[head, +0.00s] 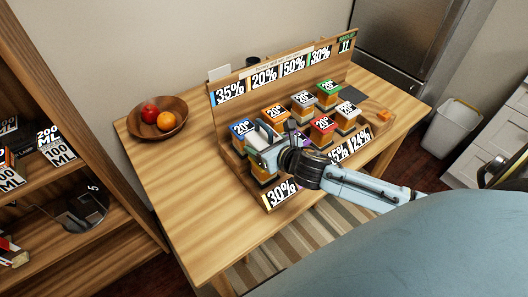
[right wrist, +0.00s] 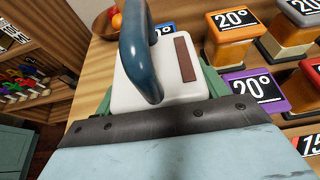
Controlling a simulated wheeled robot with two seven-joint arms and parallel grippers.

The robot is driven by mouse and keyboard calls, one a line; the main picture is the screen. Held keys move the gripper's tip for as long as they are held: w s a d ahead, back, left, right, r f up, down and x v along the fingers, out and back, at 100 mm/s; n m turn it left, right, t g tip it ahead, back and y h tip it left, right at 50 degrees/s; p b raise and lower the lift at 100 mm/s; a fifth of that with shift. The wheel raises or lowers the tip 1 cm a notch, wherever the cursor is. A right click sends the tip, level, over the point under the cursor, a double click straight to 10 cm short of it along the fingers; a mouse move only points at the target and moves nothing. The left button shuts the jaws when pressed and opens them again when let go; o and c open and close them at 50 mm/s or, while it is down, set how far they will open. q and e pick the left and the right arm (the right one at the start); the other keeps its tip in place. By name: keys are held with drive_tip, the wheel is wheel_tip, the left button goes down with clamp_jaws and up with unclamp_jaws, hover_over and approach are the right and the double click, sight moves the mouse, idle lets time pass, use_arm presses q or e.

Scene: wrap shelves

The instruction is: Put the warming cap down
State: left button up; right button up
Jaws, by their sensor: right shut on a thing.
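The warming cap appears to be the white block (right wrist: 185,82) with a dark blue loop handle and a brown strip, large in the right wrist view. My right gripper (head: 265,143) is shut on it, above the near left part of the wooden rack (head: 228,112). In the head view the cap is small and mostly merged with the gripper. Green edges show on both sides of the cap in the wrist view; what they belong to is unclear. I cannot tell whether the cap touches anything below. My left gripper is not in view.
Several jars with coloured "20°" lids stand in the rack, including an orange one (head: 274,113) and a red one (head: 322,124) close to the gripper. A fruit bowl (head: 157,132) stands at the table's back left. The table's left front (head: 190,205) is clear.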

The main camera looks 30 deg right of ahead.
drive_tip(key=shift+f+b, duration=0.3)
drive_tip(key=shift+f, duration=1.1)
drive_tip(key=shift+f, duration=0.2)
drive_tip(key=o, duration=1.2)
drive_tip(key=shift+r, duration=0.15)
drive_tip(key=p+v, duration=0.1)
drive_tip(key=v, duration=1.1)
drive_tip(key=shift+a, duration=0.1)
